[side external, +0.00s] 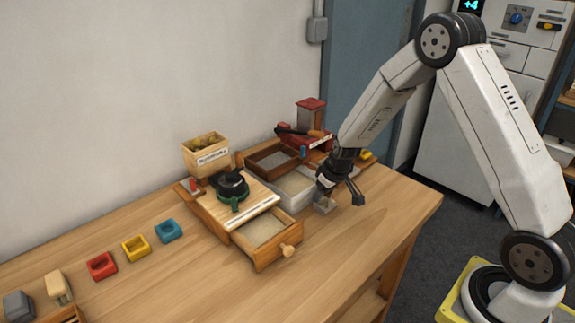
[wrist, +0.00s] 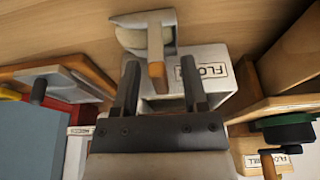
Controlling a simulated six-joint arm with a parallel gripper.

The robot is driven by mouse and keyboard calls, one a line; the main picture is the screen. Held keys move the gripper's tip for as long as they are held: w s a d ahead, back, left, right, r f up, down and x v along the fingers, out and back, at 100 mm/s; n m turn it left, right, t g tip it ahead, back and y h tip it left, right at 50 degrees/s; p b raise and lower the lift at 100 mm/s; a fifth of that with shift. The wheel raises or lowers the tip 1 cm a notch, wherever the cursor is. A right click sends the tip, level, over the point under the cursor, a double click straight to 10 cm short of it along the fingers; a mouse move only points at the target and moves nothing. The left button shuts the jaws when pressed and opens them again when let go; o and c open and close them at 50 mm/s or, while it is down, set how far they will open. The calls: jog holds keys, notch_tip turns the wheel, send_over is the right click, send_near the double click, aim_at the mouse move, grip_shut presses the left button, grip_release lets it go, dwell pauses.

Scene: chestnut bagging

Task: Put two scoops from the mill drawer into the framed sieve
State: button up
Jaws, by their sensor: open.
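The mill drawer (side external: 287,263) is pulled out at the front of the wooden mill and holds a pale, flour-like layer. A dark brown wooden frame with a grey inside (side external: 258,158), seemingly the framed sieve, stands at the back, behind a white flour bin. A grey scoop with a wooden handle (wrist: 157,76) lies at the white bin's end; its bowl also shows in the side view (side external: 323,206). My gripper (wrist: 160,72) is open, fingers apart on either side of the handle. I cannot tell whether they touch it.
The white flour bin (side external: 290,200) stands close beside the drawer. A labelled wooden hopper (side external: 206,154) and a black and green crank top the mill. A red-topped tower (side external: 311,114) stands behind.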

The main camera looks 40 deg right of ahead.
grip_shut()
jog(key=shift+r, duration=0.2)
jog(key=shift+r, duration=2.35)
notch_tip(320, 180, up, 14)
jog(key=w+a+m+h, duration=0.2)
jog(key=w+m, duration=0.8)
jog(key=w, duration=1)
jog(key=shift+f, duration=2.5)
